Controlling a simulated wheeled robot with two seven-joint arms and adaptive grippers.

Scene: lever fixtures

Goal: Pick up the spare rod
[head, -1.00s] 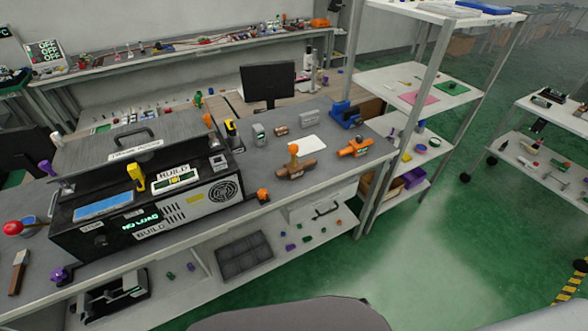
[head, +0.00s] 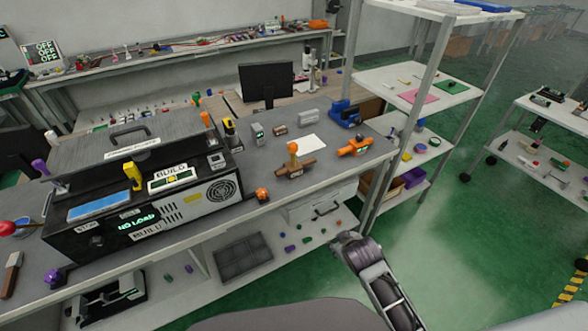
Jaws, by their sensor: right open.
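No rod in the head view can be told for sure as the spare rod. On the grey bench (head: 262,184) stands a brown wooden fixture (head: 296,171) with an orange knob on top. A black machine (head: 75,238) with a "NO LOAD" display fills the left of the bench. A red-knobbed lever (head: 8,228) shows at the left edge. My right gripper (head: 347,239) is open, low in front of the bench and apart from everything on it. My left gripper is out of view.
A lower shelf (head: 205,291) holds a dark tray (head: 243,257) and several small parts. A white shelf rack (head: 385,80) stands at the bench's right end. The green floor (head: 450,240) to the right is clear.

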